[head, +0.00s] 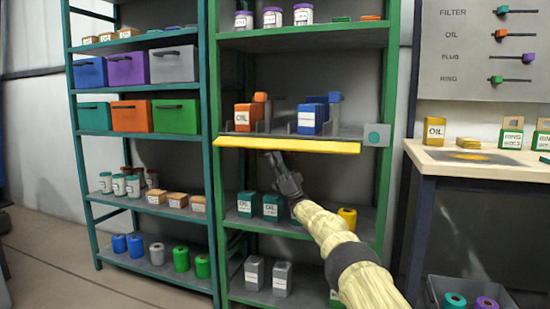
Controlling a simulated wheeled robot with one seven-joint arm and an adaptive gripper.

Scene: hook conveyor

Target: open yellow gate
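The yellow gate (290,145) is a long flat yellow bar across the front of a middle shelf in the green rack. It lies roughly level below an orange oil can (248,117) and a blue can (311,119). My gripper (272,157) is dark and points up and away, with its tip just under the gate's lower edge, left of the gate's middle. I cannot tell whether it touches the gate. The fingers are too small and dark to show whether they are open or shut.
A grey box with a teal button (376,136) sits at the gate's right end. Green oil cans (246,204) stand on the shelf below, close to my arm. A teal rack (140,133) with bins is at left. A workbench (480,166) stands at right.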

